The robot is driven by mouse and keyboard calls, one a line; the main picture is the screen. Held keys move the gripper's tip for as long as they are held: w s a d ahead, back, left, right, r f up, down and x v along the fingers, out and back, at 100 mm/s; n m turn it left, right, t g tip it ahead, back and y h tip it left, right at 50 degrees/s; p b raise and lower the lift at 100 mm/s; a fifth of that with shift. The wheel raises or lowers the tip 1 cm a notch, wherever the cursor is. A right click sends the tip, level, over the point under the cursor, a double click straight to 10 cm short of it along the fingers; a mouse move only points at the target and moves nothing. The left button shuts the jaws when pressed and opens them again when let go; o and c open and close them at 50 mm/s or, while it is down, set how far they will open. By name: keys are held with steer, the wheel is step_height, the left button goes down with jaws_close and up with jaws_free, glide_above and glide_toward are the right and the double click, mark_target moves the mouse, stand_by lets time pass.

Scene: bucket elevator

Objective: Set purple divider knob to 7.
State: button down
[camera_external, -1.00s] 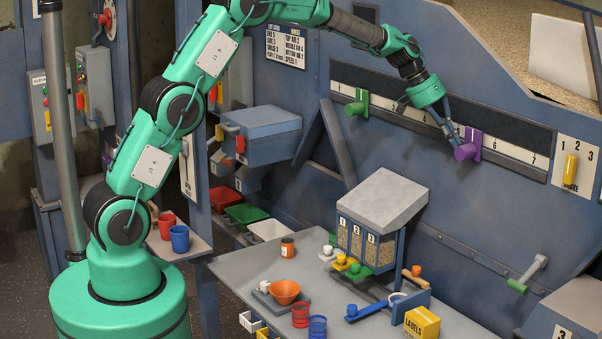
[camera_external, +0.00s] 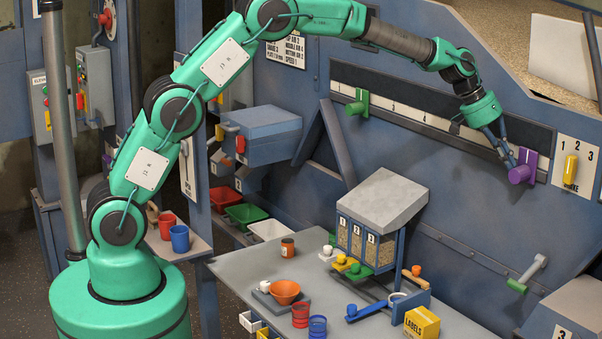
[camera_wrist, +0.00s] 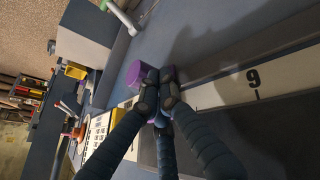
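The purple divider knob (camera_external: 521,173) sits near the right end of a long numbered slot strip on the blue machine face. In the external view it stands at the 7 end, and its purple plate covers that part of the scale. My gripper (camera_external: 512,163) is at the knob's upper left side, apparently touching it. In the wrist view the fingers (camera_wrist: 160,88) are close together against the purple knob (camera_wrist: 140,73) and hide part of it. A numeral that reads as an upside-down 6 (camera_wrist: 253,78) shows on the strip beside them.
A green knob (camera_external: 358,103) sits at the strip's left end. A yellow lever (camera_external: 570,168) on a white plate numbered 1 to 3 stands just right of the purple knob. A green-handled crank (camera_external: 518,285) is below. The work table (camera_external: 235,270) holds cups and a dispenser.

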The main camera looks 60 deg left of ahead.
steer(key=shift+d, duration=0.65)
steer(key=shift+a, duration=0.1)
steer(key=w+a+f+b+v, duration=0.1)
steer(key=a+v, duration=0.1)
steer(key=v, duration=1)
steer(key=shift+a, duration=0.45)
steer(key=shift+s+r, duration=0.1)
steer(key=shift+r, duration=0.05)
